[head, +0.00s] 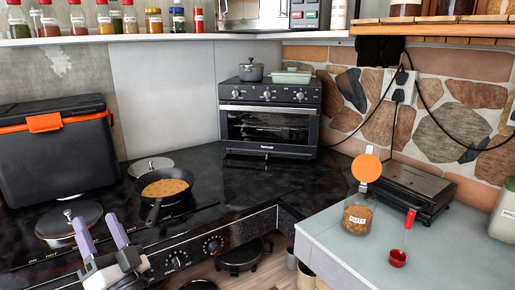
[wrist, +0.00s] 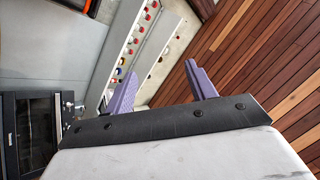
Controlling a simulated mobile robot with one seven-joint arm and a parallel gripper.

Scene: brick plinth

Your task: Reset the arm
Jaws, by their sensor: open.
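My gripper (head: 97,220) is at the lower left of the head view, in front of the dark stove counter. Its two purple fingers stand apart and point upward, with nothing between them. In the wrist view my gripper (wrist: 160,70) also shows both purple fingers spread and empty. A lidded pot (head: 68,222) is just behind the fingers in the head view; I cannot tell the gap between them. The rest of my arm is mostly out of view.
A black pan with brown food (head: 165,188) sits right of the pot. A black and orange cooler (head: 55,150) stands at the left, a toaster oven (head: 268,120) at the back. The grey counter (head: 345,262) holds a jar (head: 357,215) and a red scoop (head: 398,257).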

